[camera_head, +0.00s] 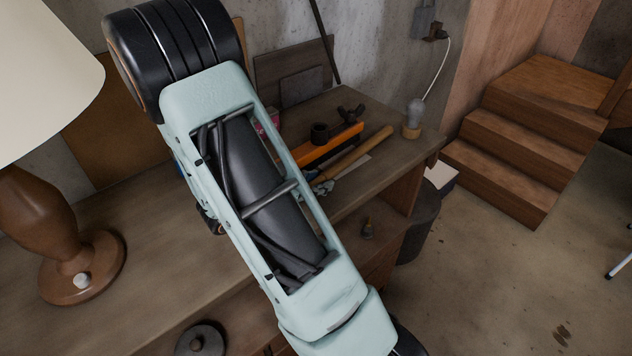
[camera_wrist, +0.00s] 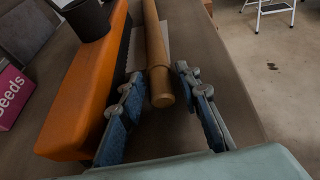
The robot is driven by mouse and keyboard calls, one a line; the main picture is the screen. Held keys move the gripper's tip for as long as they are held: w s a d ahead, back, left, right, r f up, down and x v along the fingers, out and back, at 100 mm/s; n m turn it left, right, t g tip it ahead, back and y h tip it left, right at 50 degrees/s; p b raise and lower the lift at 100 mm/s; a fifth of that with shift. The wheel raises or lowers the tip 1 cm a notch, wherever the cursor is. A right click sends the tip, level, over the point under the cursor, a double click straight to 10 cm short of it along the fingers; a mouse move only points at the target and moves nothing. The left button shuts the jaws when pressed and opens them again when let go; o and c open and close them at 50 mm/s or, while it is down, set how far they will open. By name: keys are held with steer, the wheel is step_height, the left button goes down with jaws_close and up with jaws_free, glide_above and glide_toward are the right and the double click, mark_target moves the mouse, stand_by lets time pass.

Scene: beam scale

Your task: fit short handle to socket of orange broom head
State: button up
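The orange broom head (camera_head: 337,146) lies on the bench, with a black round socket (camera_head: 320,132) on top; in the wrist view the orange block (camera_wrist: 88,85) is left of my gripper and the socket (camera_wrist: 86,18) is at the upper left. The short handle (camera_head: 365,148) is a wooden rod lying beside the broom head. In the wrist view the handle's (camera_wrist: 155,45) near rounded end lies between my gripper's (camera_wrist: 158,76) spread fingers, with gaps on both sides. My gripper is open; in the head view my arm partly hides it.
A pink seeds box (camera_wrist: 12,92) stands left of the broom head. A lamp (camera_head: 70,225) stands at the bench's left. A small bulb-like object on a wooden base (camera_head: 412,122) is beyond the handle. The bench edge drops to the floor at right.

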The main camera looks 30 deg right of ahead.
steer(key=shift+o, duration=0.7)
steer(key=shift+r, duration=0.1)
steer(key=shift+r, duration=0.15)
steer(key=b+v, duration=0.1)
steer(key=v, duration=1.1)
